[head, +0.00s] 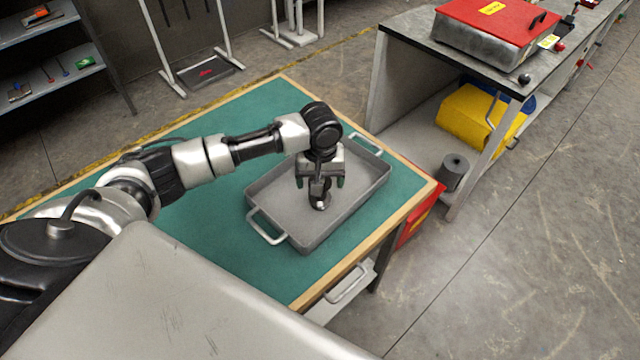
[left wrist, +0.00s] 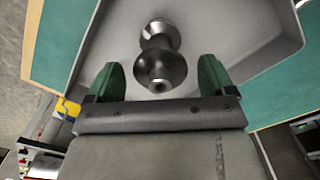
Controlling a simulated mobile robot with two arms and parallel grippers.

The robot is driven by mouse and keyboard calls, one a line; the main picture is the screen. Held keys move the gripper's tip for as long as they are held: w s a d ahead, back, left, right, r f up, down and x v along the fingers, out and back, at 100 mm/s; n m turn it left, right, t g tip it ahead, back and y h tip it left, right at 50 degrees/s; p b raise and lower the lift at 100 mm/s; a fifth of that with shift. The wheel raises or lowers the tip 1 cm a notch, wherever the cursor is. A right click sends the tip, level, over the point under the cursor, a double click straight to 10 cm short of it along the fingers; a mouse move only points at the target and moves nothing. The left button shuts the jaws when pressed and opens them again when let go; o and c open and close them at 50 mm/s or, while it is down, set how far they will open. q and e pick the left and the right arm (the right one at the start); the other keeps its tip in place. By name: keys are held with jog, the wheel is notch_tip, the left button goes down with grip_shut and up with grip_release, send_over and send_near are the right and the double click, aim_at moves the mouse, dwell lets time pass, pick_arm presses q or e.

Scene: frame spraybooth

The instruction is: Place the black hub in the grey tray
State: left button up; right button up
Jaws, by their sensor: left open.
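The black hub (left wrist: 160,68) is a dark, shiny, spool-shaped piece with a narrow waist and a small hole in its near end. It is inside the grey tray (head: 277,205), on its floor, and its lower part (head: 320,203) shows in the head view below my left gripper. My left gripper (head: 320,183) is over the tray, pointing down. Its green fingertips are apart, one on each side of the hub, with a gap visible on both sides in the left wrist view. The upper hub is partly hidden by the gripper in the head view. My right gripper is not in view.
The tray has raised walls and a handle at each end, and stands on a green-topped table (head: 200,250) with a wooden edge. The green top is clear left of the tray. A workbench (head: 395,50) with a red-lidded metal box (head: 485,45) stands to the right.

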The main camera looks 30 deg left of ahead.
pick_arm(q)
notch_tip(320, 180, up, 10)
jog(key=b, duration=0.1)
dwell(0.5)
